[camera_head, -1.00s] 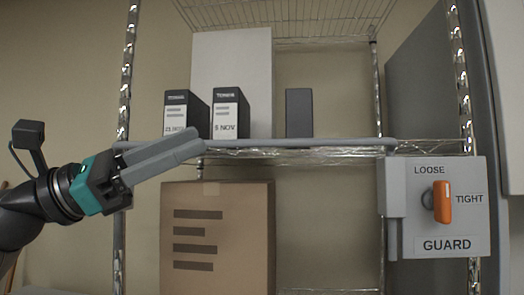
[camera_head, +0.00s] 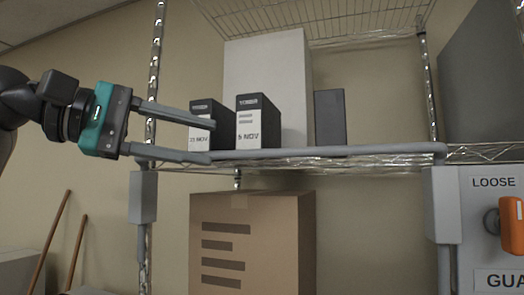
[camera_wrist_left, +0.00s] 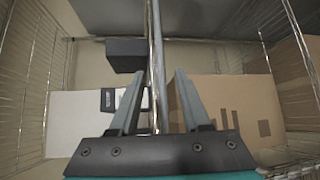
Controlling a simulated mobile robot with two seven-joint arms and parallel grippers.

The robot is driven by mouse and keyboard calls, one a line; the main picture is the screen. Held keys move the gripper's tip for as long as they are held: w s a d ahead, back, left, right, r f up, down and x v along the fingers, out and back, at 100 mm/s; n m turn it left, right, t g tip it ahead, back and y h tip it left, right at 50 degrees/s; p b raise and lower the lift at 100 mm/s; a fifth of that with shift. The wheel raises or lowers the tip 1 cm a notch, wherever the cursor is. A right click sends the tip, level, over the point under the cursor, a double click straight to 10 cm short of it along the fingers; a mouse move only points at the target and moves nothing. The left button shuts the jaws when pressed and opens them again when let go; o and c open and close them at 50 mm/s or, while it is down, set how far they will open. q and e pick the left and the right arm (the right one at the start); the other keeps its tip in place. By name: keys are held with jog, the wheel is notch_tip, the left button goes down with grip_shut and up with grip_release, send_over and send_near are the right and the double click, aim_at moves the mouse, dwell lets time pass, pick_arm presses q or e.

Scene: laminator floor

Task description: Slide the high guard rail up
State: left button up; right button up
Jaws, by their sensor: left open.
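The high guard rail (camera_head: 330,152) is a grey bar running along the front edge of the upper wire shelf, its right end bending down into the guard box. In the left wrist view the rail (camera_wrist_left: 158,62) runs lengthwise between my fingers. My left gripper (camera_head: 211,141) is open at the rail's left part, one finger above it and one at or just below its level. I cannot tell whether either finger touches the rail. My right gripper is not in view.
Two black binders (camera_head: 258,122) with white labels, a tall white box (camera_head: 268,75) and a dark grey box (camera_head: 330,118) stand on the shelf behind the rail. A cardboard box (camera_head: 252,240) is below. A chrome post (camera_head: 151,100) rises beside my gripper.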

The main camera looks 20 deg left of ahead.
aim_at(255, 152)
pick_arm(q)
jog(key=p+x, duration=0.1)
jog(key=x, duration=0.9)
jog(key=shift+d, duration=0.15)
grip_shut()
dwell(1.0)
